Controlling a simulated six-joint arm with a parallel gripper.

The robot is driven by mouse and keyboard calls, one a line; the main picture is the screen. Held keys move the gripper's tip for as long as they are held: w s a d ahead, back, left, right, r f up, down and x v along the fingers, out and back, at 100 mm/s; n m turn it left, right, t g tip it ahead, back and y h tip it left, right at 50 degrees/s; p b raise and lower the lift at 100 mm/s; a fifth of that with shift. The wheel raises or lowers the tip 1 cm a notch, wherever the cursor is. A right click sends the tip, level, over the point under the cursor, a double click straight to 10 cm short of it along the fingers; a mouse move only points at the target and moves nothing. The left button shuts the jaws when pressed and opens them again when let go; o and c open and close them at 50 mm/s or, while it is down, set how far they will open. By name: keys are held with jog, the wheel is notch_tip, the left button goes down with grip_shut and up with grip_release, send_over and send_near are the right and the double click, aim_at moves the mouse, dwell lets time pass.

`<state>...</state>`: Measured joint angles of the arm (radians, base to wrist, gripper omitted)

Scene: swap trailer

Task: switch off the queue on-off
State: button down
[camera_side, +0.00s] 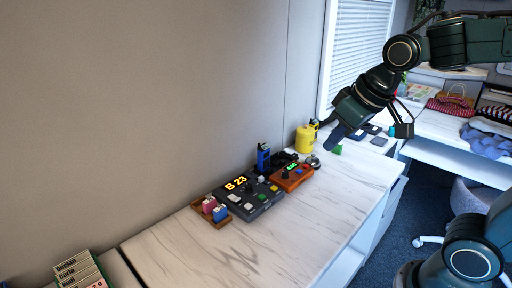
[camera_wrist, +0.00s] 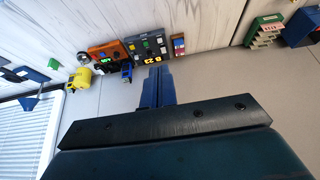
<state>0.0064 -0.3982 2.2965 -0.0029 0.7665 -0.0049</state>
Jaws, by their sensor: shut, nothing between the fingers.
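A dark grey control box (camera_side: 250,200) with a lit yellow "B 23" display and several coloured buttons stands on the counter; it also shows in the wrist view (camera_wrist: 150,47). I cannot tell which of its controls is the queue on-off. An orange box (camera_side: 294,177) with a green display and a dark knob stands to its right; it also shows in the wrist view (camera_wrist: 108,53). My gripper (camera_side: 333,142) is shut and empty, held in the air above and to the right of both boxes. In the wrist view its blue fingers (camera_wrist: 157,88) are together.
A wooden tray (camera_side: 202,206) of pink and blue blocks sits left of the grey box. A blue device (camera_side: 263,157) and a yellow canister (camera_side: 305,139) stand behind, near the wall. The marble counter in front (camera_side: 290,230) is clear.

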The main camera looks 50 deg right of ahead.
jog(key=w+f, duration=0.3)
jog(key=w, duration=0.5)
jog(key=w+f, duration=0.2)
jog(key=w, duration=0.6)
jog(key=w+d+f, duration=0.1)
jog(key=w+f, duration=1.1)
jog(key=f, duration=0.1)
jog(key=shift+w+f, duration=0.2)
jog(key=shift+f, duration=0.1)
send_over(233, 199)
jog(key=f, duration=0.8)
jog(key=shift+s+d+f, duration=0.15)
jog(key=shift+s+f, duration=0.1)
jog(key=shift+f, duration=0.15)
jog(key=f, duration=0.2)
jog(key=shift+s+f, duration=0.35)
jog(key=shift+f, duration=0.05)
jog(key=shift+s+f, duration=0.25)
jog(key=shift+f, duration=0.35)
